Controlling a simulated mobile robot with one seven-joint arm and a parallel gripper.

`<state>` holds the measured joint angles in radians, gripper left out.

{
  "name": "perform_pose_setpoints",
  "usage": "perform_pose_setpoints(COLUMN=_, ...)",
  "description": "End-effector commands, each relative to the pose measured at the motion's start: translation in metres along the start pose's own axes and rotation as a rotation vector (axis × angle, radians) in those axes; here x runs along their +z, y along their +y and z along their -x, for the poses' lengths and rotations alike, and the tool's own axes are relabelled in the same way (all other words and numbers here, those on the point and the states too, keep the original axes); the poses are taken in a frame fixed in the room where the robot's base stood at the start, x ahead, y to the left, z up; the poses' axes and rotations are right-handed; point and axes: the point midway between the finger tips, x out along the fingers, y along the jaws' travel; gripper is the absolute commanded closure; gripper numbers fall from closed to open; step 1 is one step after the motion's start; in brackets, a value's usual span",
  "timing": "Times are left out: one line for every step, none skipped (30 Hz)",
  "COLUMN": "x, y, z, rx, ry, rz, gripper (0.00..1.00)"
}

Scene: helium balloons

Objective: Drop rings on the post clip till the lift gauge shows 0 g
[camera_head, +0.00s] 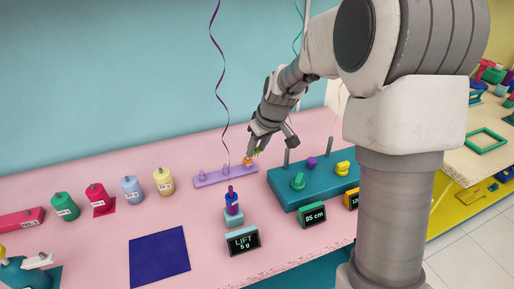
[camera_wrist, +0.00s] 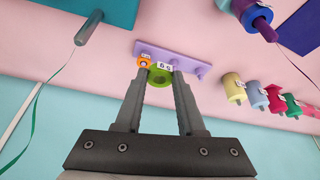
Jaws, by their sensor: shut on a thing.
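My gripper (camera_head: 259,148) is shut on a lime-green ring (camera_wrist: 160,75), just above the lilac peg rack (camera_head: 212,178). The ring sits between the fingertips in the wrist view, beside an orange ring (camera_wrist: 144,61) on the rack's end peg. In the head view the orange ring (camera_head: 248,160) is just below the fingers. The post clip (camera_head: 232,197) is purple and blue, stands upright on a small block and has a purple ribbon rising from it. It also shows in the wrist view (camera_wrist: 257,17). The lift gauge (camera_head: 243,240) reads 5 g.
A teal stand (camera_head: 285,195) with posts and green, purple and yellow pieces is right of the rack, with an 85 cm display (camera_head: 313,215) in front. Several coloured weights, including a yellow one (camera_head: 163,181), stand at left. A dark blue mat (camera_head: 159,258) lies clear in front.

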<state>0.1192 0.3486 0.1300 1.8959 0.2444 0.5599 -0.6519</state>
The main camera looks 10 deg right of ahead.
Motion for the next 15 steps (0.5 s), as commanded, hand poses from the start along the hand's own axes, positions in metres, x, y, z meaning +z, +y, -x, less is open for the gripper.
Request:
perform_pose_setpoints(x=-0.002, y=0.0, z=0.005, rx=0.001, ry=0.001, rz=0.0, gripper=1.0)
perform_pose_setpoints(x=-0.003, y=0.0, z=0.007, rx=0.0, ry=0.001, rz=0.0, gripper=1.0)
perform_pose_setpoints(x=-0.004, y=0.0, z=0.009, rx=0.0, ry=0.001, rz=0.0, gripper=1.0)
perform_pose_setpoints(x=-0.005, y=0.0, z=0.011, rx=0.0, ry=0.001, rz=0.0, gripper=1.0)
perform_pose_setpoints(x=-0.005, y=0.0, z=0.013, rx=0.0, ry=0.001, rz=0.0, gripper=1.0)
perform_pose_setpoints(x=-0.006, y=0.0, z=0.015, rx=0.0, ry=0.0, rz=0.0, gripper=1.0)
perform_pose_setpoints(x=-0.007, y=0.0, z=0.017, rx=0.0, ry=0.0, rz=0.0, gripper=1.0)
perform_pose_setpoints(x=-0.008, y=0.0, z=0.018, rx=0.0, ry=0.0, rz=0.0, gripper=1.0)
perform_pose_setpoints(x=-0.009, y=0.0, z=0.021, rx=0.0, ry=0.001, rz=0.0, gripper=1.0)
perform_pose_setpoints(x=-0.009, y=0.0, z=0.022, rx=0.0, ry=0.001, rz=0.0, gripper=1.0)
perform_pose_setpoints(x=-0.01, y=0.0, z=0.024, rx=0.0, ry=0.001, rz=0.0, gripper=1.0)
perform_pose_setpoints(x=-0.011, y=0.0, z=0.026, rx=0.001, ry=0.001, rz=0.0, gripper=1.0)
perform_pose_setpoints(x=-0.012, y=0.0, z=0.028, rx=0.001, ry=0.001, rz=0.0, gripper=1.0)
perform_pose_setpoints(x=-0.012, y=0.0, z=0.029, rx=0.001, ry=0.001, rz=0.0, gripper=1.0)
perform_pose_setpoints(x=-0.013, y=0.0, z=0.032, rx=0.001, ry=0.001, rz=0.0, gripper=1.0)
